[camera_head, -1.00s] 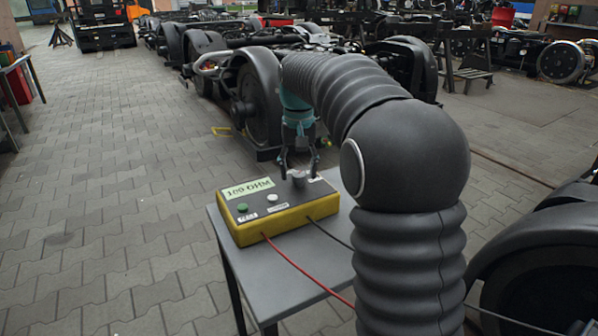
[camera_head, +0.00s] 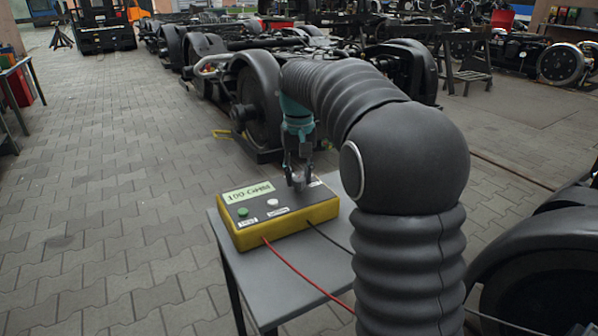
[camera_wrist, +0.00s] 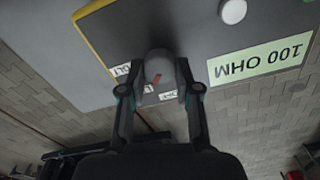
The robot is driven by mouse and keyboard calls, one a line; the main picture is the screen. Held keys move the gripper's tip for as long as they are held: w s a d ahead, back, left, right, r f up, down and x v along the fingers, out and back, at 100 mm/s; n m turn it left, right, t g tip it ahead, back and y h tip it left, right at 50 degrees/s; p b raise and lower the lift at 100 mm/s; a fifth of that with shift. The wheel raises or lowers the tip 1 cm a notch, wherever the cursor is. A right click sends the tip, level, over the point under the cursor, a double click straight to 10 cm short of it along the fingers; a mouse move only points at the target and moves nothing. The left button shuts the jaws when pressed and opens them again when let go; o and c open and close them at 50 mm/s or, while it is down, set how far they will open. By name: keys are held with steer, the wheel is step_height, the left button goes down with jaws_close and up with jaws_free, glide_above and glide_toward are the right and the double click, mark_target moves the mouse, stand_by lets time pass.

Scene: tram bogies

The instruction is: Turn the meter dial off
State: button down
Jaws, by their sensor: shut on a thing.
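The meter (camera_head: 278,222) is a yellow box with a dark grey top, lying on a small grey table. Its label reads "100 OHM" (camera_head: 249,193), and the label also shows upside down in the wrist view (camera_wrist: 262,61). My gripper (camera_head: 299,183) comes down from above onto the dial at the meter's far right. In the wrist view my gripper (camera_wrist: 159,82) has one finger on each side of the dial, shut on it. Small white labels beside the dial are partly covered by the fingers.
A green button (camera_head: 243,209) and a white button (camera_head: 273,202) sit on the meter's top. A red cable (camera_head: 305,275) and a black cable run from its front edge across the table (camera_head: 222,240). A wheeled bogie (camera_head: 258,98) stands behind; paved floor is clear at left.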

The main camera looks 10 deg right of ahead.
mark_target(297, 178)
steer(key=n+p, duration=0.2)
steer(key=n, duration=0.1)
steer(key=shift+a+r+n+p, duration=0.1)
steer(key=shift+r+n+p, duration=0.05)
steer(key=shift+n+p, duration=1.25)
steer(key=shift+n, duration=1)
steer(key=shift+f, duration=0.2)
steer(key=c, duration=0.8)
jaws_free()
step_height(297, 178, up, 12)
